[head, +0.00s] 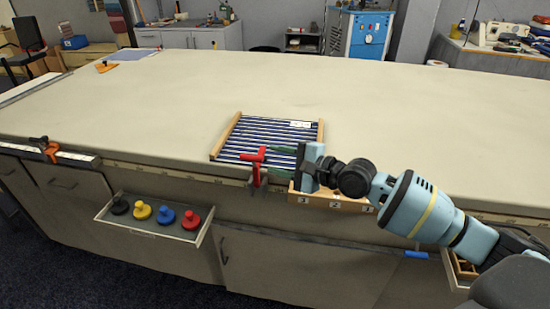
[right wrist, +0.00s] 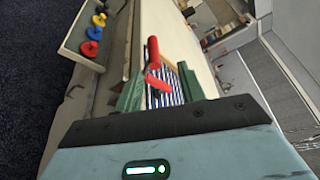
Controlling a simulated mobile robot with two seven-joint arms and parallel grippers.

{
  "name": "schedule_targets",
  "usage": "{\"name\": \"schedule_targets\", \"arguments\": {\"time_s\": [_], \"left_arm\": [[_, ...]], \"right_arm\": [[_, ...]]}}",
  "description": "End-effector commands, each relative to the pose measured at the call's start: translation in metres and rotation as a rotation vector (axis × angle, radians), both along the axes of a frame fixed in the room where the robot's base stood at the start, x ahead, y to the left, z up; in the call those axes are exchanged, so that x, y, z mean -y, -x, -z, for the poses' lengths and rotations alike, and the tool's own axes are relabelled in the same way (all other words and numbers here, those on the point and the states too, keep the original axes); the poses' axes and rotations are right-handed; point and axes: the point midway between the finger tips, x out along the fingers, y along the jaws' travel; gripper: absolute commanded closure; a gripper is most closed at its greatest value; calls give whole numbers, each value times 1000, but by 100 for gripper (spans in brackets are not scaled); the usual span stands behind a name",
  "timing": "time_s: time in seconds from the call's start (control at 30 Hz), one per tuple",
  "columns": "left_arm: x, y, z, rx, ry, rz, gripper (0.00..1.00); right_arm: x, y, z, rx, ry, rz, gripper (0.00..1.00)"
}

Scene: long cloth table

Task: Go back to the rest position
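My right gripper (head: 272,174) reaches in from the right in the head view, at the table's front edge. Its two green fingers stand apart in the right wrist view (right wrist: 158,78), so it is open. A red-handled clamp (head: 257,164) sits on the table edge just beyond the fingertips. In the right wrist view the red clamp (right wrist: 153,52) shows between the fingers, with gaps on both sides; I cannot tell whether it touches them. My left gripper is in neither view.
A wooden frame with blue-striped cloth (head: 222,138) lies behind the clamp. A numbered wooden box (head: 348,203) is below the edge, under my right gripper. An open drawer (head: 150,229) with coloured knobs juts out at left. An orange clamp (head: 46,149) is on the left edge. The tabletop (head: 400,120) is largely clear.

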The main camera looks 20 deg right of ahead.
Motion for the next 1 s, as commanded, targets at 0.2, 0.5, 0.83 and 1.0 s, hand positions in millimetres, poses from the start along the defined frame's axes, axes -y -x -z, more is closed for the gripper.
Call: {"name": "schedule_targets", "arguments": {"time_s": [0.2,0.5,0.83,1.0], "left_arm": [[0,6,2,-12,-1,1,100],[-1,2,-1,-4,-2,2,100],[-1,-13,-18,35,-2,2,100],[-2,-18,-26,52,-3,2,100]], "right_arm": [[-1,0,1,-1,-1,-1,60],[-8,8,15,11,38,-15,60],[-50,81,112,167,388,-98,60],[-63,134,160,250,611,-137,60]]}}
